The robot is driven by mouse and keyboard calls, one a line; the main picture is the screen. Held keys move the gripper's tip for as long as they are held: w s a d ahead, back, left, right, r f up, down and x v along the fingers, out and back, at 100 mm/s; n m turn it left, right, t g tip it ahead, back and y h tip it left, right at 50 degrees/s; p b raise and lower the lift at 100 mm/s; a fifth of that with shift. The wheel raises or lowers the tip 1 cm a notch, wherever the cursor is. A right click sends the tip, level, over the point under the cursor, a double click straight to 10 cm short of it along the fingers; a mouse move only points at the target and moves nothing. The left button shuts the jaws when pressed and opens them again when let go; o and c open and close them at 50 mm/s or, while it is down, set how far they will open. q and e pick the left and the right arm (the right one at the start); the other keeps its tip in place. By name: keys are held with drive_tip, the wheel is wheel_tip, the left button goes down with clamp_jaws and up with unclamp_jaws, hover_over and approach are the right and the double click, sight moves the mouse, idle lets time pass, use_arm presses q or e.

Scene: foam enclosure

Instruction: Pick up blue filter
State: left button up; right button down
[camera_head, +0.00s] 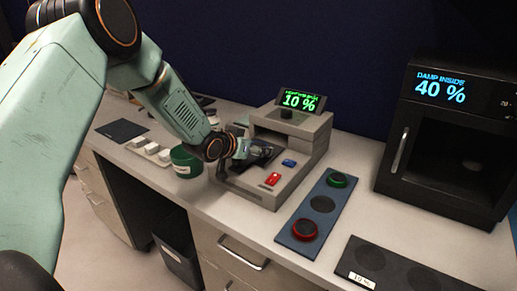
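No blue filter stands out clearly. A blue mat (291,245) on the counter bears a green-rimmed disc (338,180) and a red-rimmed disc (305,229), with a dark round spot (323,204) between them. My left arm comes in from the left, and my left gripper (262,152) is at the front opening of a grey machine (300,132) whose screen reads 10 %. The fingertips are small and dark against the machine, so I cannot tell whether they are open or hold something. My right gripper is not in view.
The machine has a red button (272,179) and a blue button (289,163). A green round container (186,161) and a white tray (150,152) stand left. A black oven-like box (450,150) reading 40 % stands right. A black mat (400,270) labelled 10 % lies at front right.

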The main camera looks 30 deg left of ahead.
use_arm(q)
drive_tip(key=shift+w+a+f, duration=0.2)
drive_tip(key=shift+w+f, duration=0.2)
drive_tip(key=shift+w, duration=0.05)
drive_tip(key=shift+s+d+r, duration=0.2)
drive_tip(key=shift+s+r, duration=0.3)
drive_tip(key=shift+s, duration=0.05)
drive_tip(key=shift+c, duration=1.5)
drive_tip(key=shift+w+a+f, duration=0.3)
drive_tip(key=shift+w+f, duration=0.1)
drive_tip(key=shift+w, duration=0.05)
drive_tip(key=c, duration=0.4)
drive_tip(key=shift+s+d+r, duration=0.2)
drive_tip(key=shift+s+r, duration=0.1)
drive_tip(key=shift+s, duration=0.05)
drive_tip(key=c, duration=0.6)
drive_tip(key=shift+w+a+f, duration=0.1)
drive_tip(key=shift+w, duration=0.1)
drive_tip(key=shift+c, duration=0.2)
drive_tip(key=shift+w+r, duration=0.1)
drive_tip(key=shift+r, duration=0.1)
drive_tip(key=r, duration=0.8)
drive_tip(key=shift+s+p, duration=0.25)
drive_tip(key=shift+p, duration=0.15)
drive_tip(key=shift+w+r, duration=0.2)
drive_tip(key=shift+r, duration=0.55)
